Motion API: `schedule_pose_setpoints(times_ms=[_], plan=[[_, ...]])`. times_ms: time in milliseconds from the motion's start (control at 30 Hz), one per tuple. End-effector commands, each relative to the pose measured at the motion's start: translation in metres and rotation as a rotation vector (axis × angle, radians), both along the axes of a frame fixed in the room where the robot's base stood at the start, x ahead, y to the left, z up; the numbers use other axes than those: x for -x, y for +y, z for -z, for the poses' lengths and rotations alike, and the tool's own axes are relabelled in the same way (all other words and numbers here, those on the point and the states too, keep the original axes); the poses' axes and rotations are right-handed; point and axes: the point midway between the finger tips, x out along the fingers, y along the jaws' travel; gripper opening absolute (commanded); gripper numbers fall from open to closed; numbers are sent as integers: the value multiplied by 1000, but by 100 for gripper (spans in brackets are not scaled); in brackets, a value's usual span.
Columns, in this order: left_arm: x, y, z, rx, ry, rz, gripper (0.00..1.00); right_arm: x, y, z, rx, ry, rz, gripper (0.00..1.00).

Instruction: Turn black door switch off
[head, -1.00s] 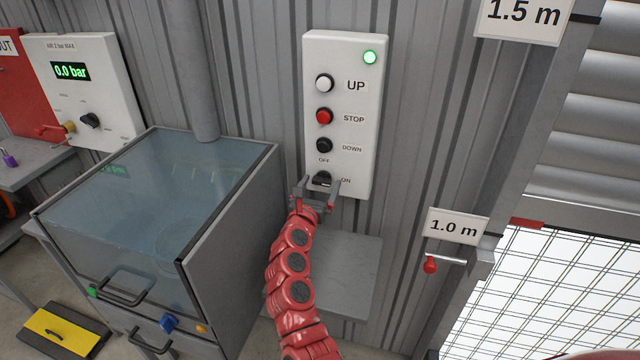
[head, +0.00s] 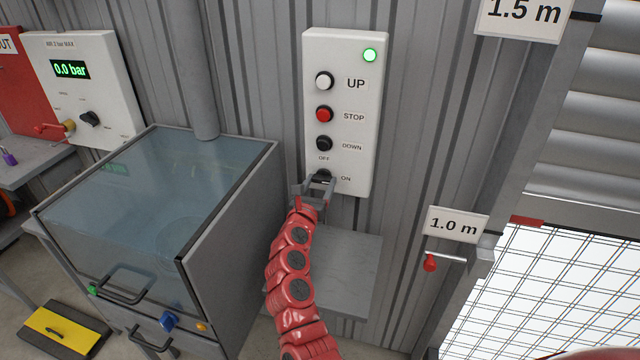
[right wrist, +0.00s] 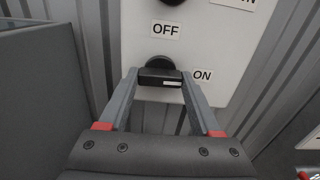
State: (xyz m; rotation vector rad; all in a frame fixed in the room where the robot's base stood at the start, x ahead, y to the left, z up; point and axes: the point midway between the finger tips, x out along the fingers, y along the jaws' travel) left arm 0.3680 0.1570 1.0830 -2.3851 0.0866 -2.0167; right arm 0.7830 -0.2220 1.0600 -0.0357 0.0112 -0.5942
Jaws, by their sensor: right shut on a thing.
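The white door control panel (head: 342,60) hangs on the corrugated wall, with UP, STOP and DOWN buttons and a lit green lamp (head: 369,55). The black door switch (head: 322,174) is at its bottom, between an OFF label above and an ON label to the right. In the right wrist view the switch knob (right wrist: 161,79) has its bar lying level, with its white mark toward the ON label (right wrist: 202,76). My right gripper (head: 320,184) is shut on the knob, one finger at each end of the bar (right wrist: 160,84). My left gripper is not in view.
A grey shelf (head: 345,265) juts out below the panel. A clear-lidded cabinet (head: 150,200) stands to the left. A red-handled lever (head: 430,263) and the roller door frame are to the right.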

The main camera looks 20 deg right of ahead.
Motion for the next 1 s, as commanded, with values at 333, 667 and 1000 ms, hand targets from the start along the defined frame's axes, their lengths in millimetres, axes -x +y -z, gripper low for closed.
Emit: schedule_pose_setpoints(times_ms=[333,667,1000], plan=[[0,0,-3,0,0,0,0,0,-1,-1,184,126,1,9],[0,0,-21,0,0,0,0,0,0,-4,447,302,0,9],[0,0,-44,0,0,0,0,0,0,-4,715,483,-1,9]])
